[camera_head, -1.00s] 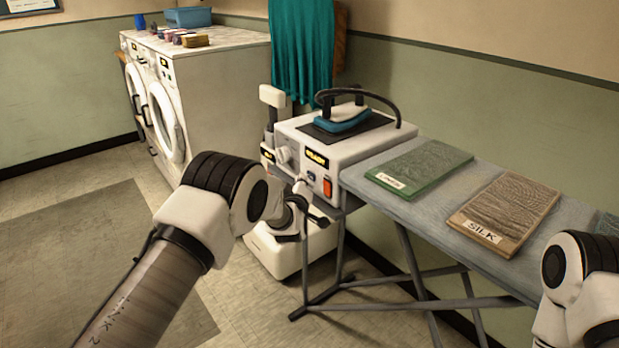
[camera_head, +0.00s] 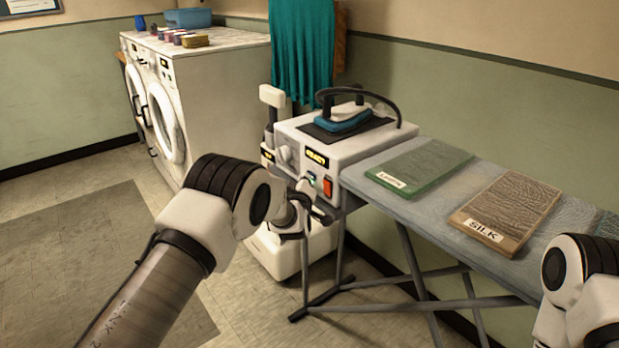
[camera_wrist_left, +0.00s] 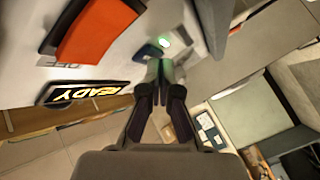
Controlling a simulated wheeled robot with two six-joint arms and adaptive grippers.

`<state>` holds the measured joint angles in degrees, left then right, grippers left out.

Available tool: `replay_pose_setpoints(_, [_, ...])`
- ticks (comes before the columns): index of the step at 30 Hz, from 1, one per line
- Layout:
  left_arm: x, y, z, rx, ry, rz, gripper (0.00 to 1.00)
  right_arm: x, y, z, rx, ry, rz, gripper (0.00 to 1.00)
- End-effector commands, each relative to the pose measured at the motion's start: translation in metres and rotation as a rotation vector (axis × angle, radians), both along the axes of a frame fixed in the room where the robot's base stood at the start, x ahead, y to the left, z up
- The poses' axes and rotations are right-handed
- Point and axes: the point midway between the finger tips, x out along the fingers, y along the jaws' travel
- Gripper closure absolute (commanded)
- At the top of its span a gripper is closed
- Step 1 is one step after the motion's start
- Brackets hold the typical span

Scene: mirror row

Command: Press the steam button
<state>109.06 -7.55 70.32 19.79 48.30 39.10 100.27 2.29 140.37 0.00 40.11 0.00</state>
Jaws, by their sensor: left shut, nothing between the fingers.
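The steam station (camera_head: 345,143) stands at the left end of the ironing board, its front panel showing a lit READY display (camera_head: 317,158) and a red switch (camera_head: 328,188). A small blue button (camera_wrist_left: 150,50) shows in the left wrist view beside a glowing green light (camera_wrist_left: 165,42). The green glow also shows in the head view. My left gripper (camera_wrist_left: 159,68) is shut and empty, its fingertips at the blue button and partly covering it. They look in contact, but any small gap is hidden. My right gripper is out of view; only part of its arm shows.
An iron (camera_head: 345,118) rests on the station. The ironing board (camera_head: 400,210) carries a green linen sample (camera_head: 420,166) and a brown silk sample (camera_head: 512,205). Washing machines (camera_head: 215,85) stand behind at the left. The floor at left is clear.

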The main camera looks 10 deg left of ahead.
Motion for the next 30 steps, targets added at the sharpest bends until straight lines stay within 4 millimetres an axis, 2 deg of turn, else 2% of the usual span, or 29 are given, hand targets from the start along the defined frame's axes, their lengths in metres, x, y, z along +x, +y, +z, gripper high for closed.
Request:
replay_pose_setpoints(16, [-0.012,0.010,0.001,0.001,0.002,0.001,1.00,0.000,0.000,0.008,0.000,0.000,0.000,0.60])
replay_pose_setpoints(30, [-0.054,0.042,0.001,0.000,0.002,0.001,1.00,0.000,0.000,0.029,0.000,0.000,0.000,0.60])
